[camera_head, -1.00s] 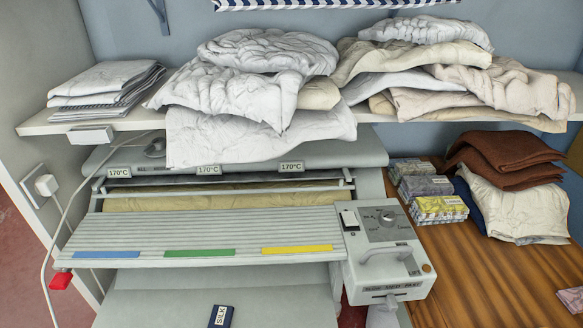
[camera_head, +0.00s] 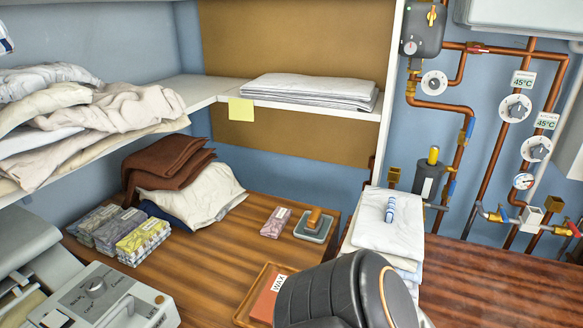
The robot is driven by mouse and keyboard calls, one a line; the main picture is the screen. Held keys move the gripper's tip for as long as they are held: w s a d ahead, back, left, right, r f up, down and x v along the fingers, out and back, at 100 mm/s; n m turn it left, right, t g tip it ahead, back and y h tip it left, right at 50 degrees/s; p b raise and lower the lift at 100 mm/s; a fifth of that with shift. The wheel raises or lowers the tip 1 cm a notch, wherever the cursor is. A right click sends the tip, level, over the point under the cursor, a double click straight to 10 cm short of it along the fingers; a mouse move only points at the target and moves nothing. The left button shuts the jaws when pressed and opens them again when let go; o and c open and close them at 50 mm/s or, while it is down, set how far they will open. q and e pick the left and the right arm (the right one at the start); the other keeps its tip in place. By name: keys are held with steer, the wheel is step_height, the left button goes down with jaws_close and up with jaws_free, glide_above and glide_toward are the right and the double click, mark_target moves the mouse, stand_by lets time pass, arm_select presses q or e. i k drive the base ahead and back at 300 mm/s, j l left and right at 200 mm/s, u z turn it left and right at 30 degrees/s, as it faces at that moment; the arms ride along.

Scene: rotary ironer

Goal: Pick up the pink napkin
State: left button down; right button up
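A small pink patterned bundle (camera_head: 275,222), perhaps the pink napkin, lies on the brown wooden table (camera_head: 225,238). It is left of a small grey block with a wooden knob and right of the pale cloth pile. Nothing touches it. Neither of my grippers shows. A dark rounded part at the bottom, probably my own arm, hides some of the table.
Grey, violet and yellow patterned bundles (camera_head: 143,242) stand at the left. Brown folded cloths (camera_head: 168,162) and pale cloth (camera_head: 200,195) lie behind. A wooden tray (camera_head: 246,303) holds a WAX box. A white linen stack (camera_head: 385,225) is right. A shelf (camera_head: 205,88) hangs above.

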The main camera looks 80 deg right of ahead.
mark_target(274, 225)
steer(key=z, duration=2.35)
steer(key=u, duration=2.5)
steer(key=z, duration=2.5)
